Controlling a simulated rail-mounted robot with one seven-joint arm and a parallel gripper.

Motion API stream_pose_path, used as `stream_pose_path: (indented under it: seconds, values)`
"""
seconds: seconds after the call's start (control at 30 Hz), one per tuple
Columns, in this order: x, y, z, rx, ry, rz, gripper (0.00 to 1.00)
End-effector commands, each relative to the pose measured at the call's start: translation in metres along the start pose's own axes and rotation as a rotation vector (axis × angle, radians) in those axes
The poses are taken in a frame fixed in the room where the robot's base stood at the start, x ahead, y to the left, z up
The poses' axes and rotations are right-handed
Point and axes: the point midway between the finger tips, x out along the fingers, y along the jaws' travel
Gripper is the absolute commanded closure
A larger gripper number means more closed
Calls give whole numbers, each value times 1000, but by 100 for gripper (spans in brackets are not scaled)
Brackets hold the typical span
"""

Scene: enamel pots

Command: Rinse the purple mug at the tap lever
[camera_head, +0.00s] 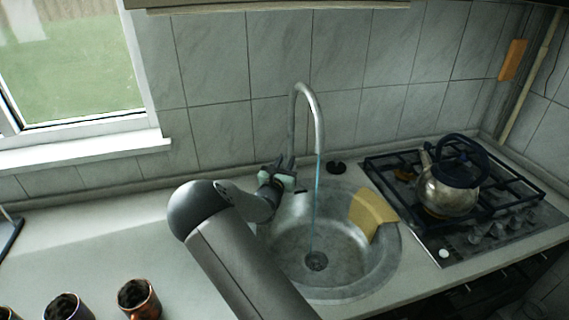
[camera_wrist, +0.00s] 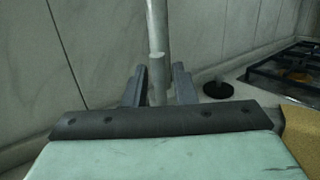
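The tap (camera_head: 316,115) is a tall curved metal spout over the round sink, and a thin blue stream (camera_head: 315,205) runs from it into the basin. My gripper (camera_head: 282,170) is at the left of the tap's base. In the wrist view its two fingers (camera_wrist: 158,82) stand apart on either side of a short grey post, apparently the tap lever (camera_wrist: 157,72). A narrow gap seems to show beside the post. A mug with a bluish-purple rim (camera_head: 68,308), dark inside, stands at the bottom left, cut by the frame edge.
A copper mug (camera_head: 146,304) stands right of the purplish one. A yellow cloth (camera_head: 371,213) hangs over the right rim of the sink (camera_head: 345,270). A kettle (camera_head: 446,190) stands on the hob at right. The counter left of my arm is mostly clear.

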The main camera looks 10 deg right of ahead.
Motion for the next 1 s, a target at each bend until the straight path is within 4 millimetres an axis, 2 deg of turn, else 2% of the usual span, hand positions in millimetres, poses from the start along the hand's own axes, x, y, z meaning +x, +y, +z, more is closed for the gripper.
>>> stream_pose_path:
  seconds: [0.17,0.27,0.37,0.8,1.0]
  values:
    - [-3,0,-1,0,1,0,76]
    - [-13,1,-2,1,2,1,76]
    - [-31,1,-2,1,2,1,76]
    - [-136,1,-2,1,2,3,76]
    - [-165,0,-1,0,2,1,76]
